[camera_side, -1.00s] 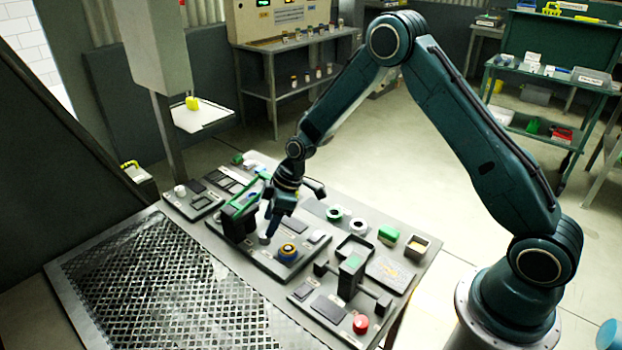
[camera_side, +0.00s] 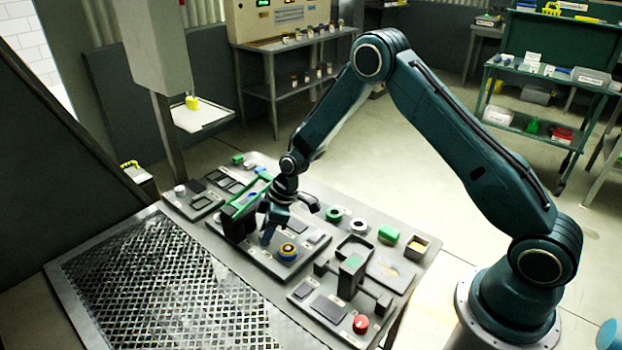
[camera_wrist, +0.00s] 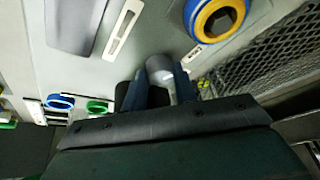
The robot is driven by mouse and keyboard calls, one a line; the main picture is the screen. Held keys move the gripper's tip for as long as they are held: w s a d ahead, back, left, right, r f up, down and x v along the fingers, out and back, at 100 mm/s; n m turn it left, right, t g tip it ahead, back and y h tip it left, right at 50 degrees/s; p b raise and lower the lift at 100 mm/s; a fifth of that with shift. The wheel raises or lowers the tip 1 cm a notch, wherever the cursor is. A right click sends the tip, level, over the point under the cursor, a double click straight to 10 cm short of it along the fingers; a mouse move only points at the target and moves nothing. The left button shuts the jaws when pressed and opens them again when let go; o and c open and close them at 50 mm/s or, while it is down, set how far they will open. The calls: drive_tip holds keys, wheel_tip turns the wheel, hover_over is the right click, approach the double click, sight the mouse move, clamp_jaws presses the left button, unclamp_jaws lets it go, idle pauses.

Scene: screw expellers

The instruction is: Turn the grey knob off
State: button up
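The grey knob (camera_wrist: 160,70) shows in the wrist view as a short light-grey cylinder on the grey panel. My gripper (camera_wrist: 160,88) has its two blue fingers on either side of the knob. The knob fills most of the gap, and I cannot tell whether the fingers press on it. In the side view my gripper (camera_side: 268,236) points down at the panel, left of the blue-and-yellow ring knob, and the grey knob is hidden there.
The blue-and-yellow ring knob (camera_wrist: 215,18) is close beside my gripper. A green-topped dark handle (camera_side: 240,212) stands just left of it. A red button (camera_side: 360,323) and a green-topped lever (camera_side: 351,272) are nearer the front. The perforated metal grid (camera_side: 150,280) lies at the left.

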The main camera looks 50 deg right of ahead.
drive_tip(key=shift+m, duration=0.3)
drive_tip(key=m+h, duration=0.1)
drive_tip(key=m, duration=0.1)
drive_tip(key=m+t, duration=0.1)
drive_tip(key=m, duration=0.1)
drive_tip(key=shift+s+a+m+h, duration=0.15)
drive_tip(key=shift+m+h, duration=0.25)
drive_tip(key=m+h, duration=0.1)
drive_tip(key=m, duration=0.2)
drive_tip(key=m+t+h, duration=0.1)
drive_tip(key=m, duration=0.2)
drive_tip(key=shift+a, duration=0.15)
drive_tip(key=shift+m, duration=0.3)
drive_tip(key=o, duration=1)
drive_tip(key=shift+s+r, duration=0.1)
drive_tip(key=shift+a+v, duration=0.15)
drive_tip(key=shift+v, duration=3.25)
drive_tip(key=shift+a+v, duration=0.1)
drive_tip(key=shift+v, duration=3.3)
drive_tip(key=shift+r, duration=0.1)
